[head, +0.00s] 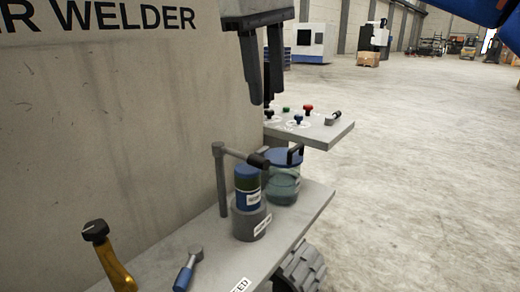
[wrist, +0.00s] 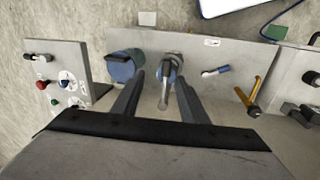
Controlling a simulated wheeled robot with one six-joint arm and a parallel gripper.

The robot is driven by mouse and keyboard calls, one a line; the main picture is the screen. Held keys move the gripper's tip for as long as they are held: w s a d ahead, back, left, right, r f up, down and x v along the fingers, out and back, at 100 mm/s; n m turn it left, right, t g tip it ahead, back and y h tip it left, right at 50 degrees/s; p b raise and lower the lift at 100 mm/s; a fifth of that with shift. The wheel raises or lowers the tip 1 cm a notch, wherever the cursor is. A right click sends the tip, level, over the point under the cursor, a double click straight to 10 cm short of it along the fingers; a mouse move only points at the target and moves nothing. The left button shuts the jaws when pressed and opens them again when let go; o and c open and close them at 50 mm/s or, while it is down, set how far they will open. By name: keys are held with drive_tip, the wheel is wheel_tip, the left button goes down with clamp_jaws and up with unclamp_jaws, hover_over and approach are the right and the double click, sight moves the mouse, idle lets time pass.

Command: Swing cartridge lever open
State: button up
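The cartridge lever (head: 235,152) is a grey post with a horizontal arm and black grip, lying across the top of the blue and green cartridge (head: 247,190). The cartridge stands upright in a grey holder (head: 250,222) on the bench. My gripper (head: 263,99) points down above the lever, clear of it in the head view. In the wrist view my gripper (wrist: 160,77) has its fingers apart and empty. The lever (wrist: 166,92) appears between the fingers there, over the blue cartridge top (wrist: 158,74).
A blue-lidded jar (head: 284,184) stands close behind the cartridge. A blue-handled tool (head: 187,272) and a yellow handle (head: 115,265) are nearer on the bench (head: 210,243). A side shelf (head: 318,133) carries several coloured knobs. A concrete-look wall borders the bench at left.

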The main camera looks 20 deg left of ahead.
sight(258, 158)
drive_tip(key=shift+n, duration=0.4)
drive_tip(key=f, duration=0.5)
drive_tip(key=w+a+f, duration=0.1)
drive_tip(key=f, duration=0.4)
drive_tip(key=w+a+f, duration=0.1)
drive_tip(key=f, duration=0.5)
drive_tip(key=shift+a, duration=0.15)
drive_tip(key=shift+r, duration=0.1)
clamp_jaws()
